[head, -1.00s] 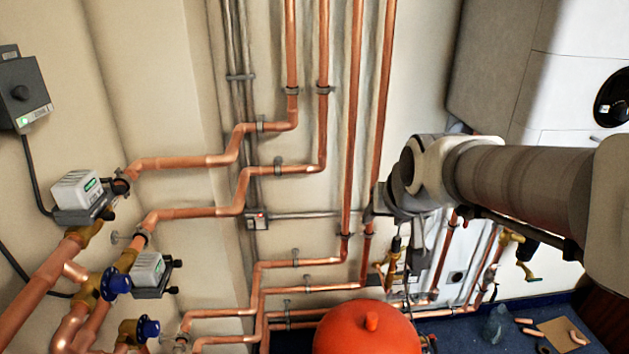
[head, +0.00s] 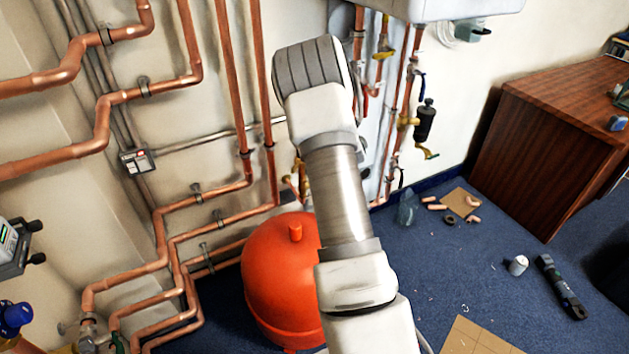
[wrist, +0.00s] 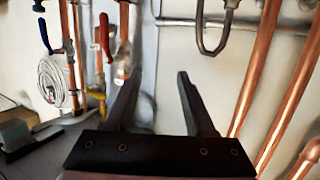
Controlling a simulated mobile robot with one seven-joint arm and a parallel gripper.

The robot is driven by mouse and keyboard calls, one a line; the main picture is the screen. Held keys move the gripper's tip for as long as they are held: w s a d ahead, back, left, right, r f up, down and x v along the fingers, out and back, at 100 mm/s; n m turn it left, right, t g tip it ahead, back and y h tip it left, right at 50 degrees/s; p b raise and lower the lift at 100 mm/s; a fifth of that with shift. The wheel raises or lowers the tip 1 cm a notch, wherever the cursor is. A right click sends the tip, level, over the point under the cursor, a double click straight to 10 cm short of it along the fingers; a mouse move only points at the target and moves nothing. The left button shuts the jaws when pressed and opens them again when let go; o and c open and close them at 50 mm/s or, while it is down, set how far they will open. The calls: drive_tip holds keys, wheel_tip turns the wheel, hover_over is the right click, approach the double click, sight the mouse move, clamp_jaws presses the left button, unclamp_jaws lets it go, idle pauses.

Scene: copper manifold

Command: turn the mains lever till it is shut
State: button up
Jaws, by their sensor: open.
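My gripper (wrist: 158,82) is open and empty in the wrist view, its two dark fingers spread before the wall pipes. A red lever (wrist: 104,38) hangs on a vertical pipe to the left of the fingers, apart from them. A blue lever (wrist: 43,35) hangs on another pipe farther left. No label shows which lever is the mains one. My gripper is hidden behind my arm there.
A red round vessel (head: 275,275) stands left of my arm. Copper pipes (head: 232,75) cover the wall. A wooden cabinet (head: 550,140) stands at the right. A cardboard piece (head: 470,338), a can (head: 518,264) and a dark tool (head: 560,285) lie on the blue floor.

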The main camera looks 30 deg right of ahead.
drive_tip(key=s+f+n+t+y+b, duration=0.2)
drive_tip(key=s+f+y+b, duration=0.1)
drive_tip(key=f, duration=1.2)
drive_tip(key=s+f+n+t+y+b, duration=0.2)
drive_tip(key=s+f+n+y+b, duration=0.15)
drive_tip(key=f, duration=1.15)
drive_tip(key=shift+m+h, duration=0.25)
drive_tip(key=shift+m, duration=0.1)
drive_tip(key=shift+w+d+r+b, duration=0.15)
drive_tip(key=shift+w+b, duration=1)
drive_tip(key=shift+w, duration=1.7)
drive_tip(key=shift+w+d+r+b, duration=0.15)
drive_tip(key=shift+w+b, duration=1)
drive_tip(key=shift+w, duration=1.75)
drive_tip(key=shift+w+d+b, duration=0.25)
drive_tip(key=shift+w+b, duration=0.9)
drive_tip(key=shift+w, duration=1.7)
clamp_jaws()
